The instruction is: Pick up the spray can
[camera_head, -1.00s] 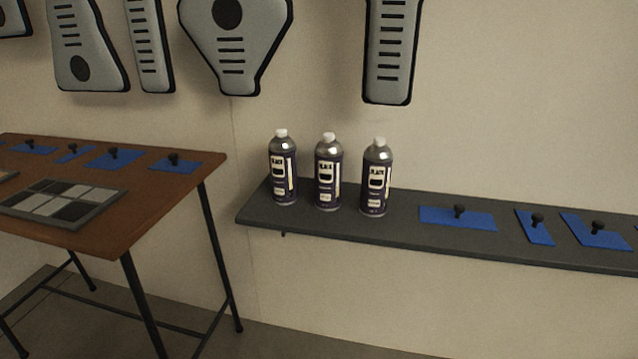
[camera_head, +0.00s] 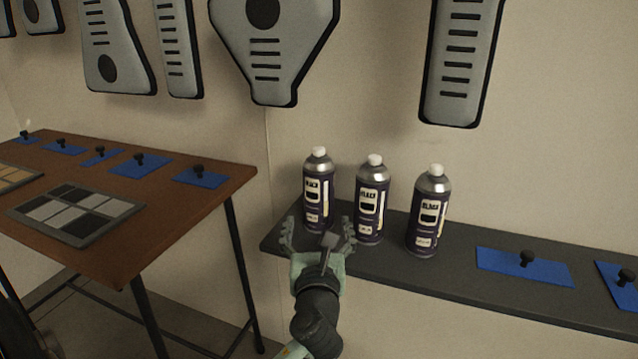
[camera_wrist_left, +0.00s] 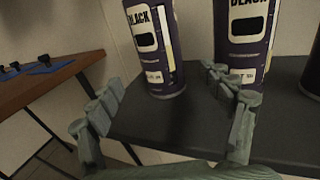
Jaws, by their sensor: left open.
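Three dark purple spray cans with white caps stand upright on the grey wall shelf (camera_head: 470,281): a left can (camera_head: 317,187), a middle can (camera_head: 371,200) and a right can (camera_head: 429,212). My left gripper (camera_head: 320,238) is open, with its fingers spread just in front of the left can. In the left wrist view, the left can (camera_wrist_left: 153,45) stands ahead, between and beyond the open fingertips. The middle can (camera_wrist_left: 245,40) is behind the right-hand finger there, which covers part of its base. My right gripper does not show.
A brown table (camera_head: 180,215) stands to the left, with blue pads with black knobs and a swatch board (camera_head: 76,214). More blue pads (camera_head: 524,267) lie on the shelf to the right. Grey panels (camera_head: 275,45) hang on the wall above.

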